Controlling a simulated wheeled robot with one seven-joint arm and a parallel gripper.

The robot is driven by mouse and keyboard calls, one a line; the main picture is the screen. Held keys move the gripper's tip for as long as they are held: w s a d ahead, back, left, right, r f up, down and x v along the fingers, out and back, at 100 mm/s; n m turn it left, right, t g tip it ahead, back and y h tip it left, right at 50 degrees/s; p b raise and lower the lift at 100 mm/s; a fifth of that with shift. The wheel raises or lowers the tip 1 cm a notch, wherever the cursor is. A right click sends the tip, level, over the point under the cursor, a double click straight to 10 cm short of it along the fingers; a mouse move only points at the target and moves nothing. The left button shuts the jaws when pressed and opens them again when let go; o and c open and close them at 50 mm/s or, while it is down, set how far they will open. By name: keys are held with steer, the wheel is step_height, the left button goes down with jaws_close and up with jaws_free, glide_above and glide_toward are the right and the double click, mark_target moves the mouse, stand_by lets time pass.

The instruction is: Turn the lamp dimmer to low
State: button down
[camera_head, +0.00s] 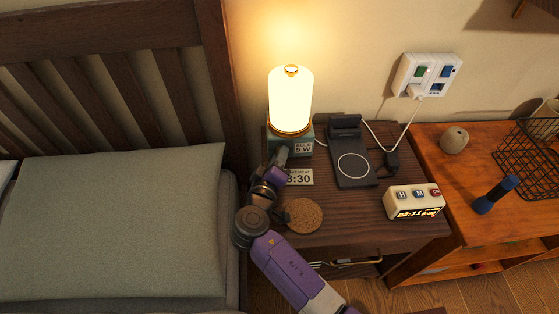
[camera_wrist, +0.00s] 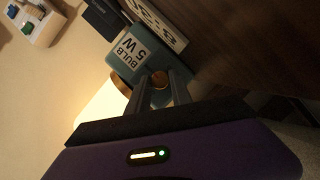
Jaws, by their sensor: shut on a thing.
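The lamp (camera_head: 290,98) stands at the back left of the nightstand and its shade glows bright warm white. My gripper (camera_head: 281,153) reaches in from the front to the left part of the base. In the wrist view my gripper (camera_wrist: 160,88) has its two fingers on either side of a small round brownish dimmer knob (camera_wrist: 159,78) and is shut on it. The knob's pointer or marks cannot be made out. In the head view my gripper hides the knob.
A black charging stand (camera_head: 352,165) and a cream clock (camera_head: 413,202) are to the right. The bed's pillow (camera_head: 115,225) and dark headboard (camera_head: 215,80) bound the left.

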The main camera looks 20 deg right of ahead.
steer(key=shift+a+n, duration=0.1)
steer(key=shift+n, duration=0.3)
steer(key=shift+b, duration=0.3)
steer(key=c, duration=1.2)
jaws_free()
steer(key=shift+o, duration=0.2)
steer(key=v, duration=0.7)
steer(key=shift+s+a+f+p, duration=0.1)
steer(key=shift+s+a+p, duration=0.15)
steer(key=shift+a+p, duration=0.05)
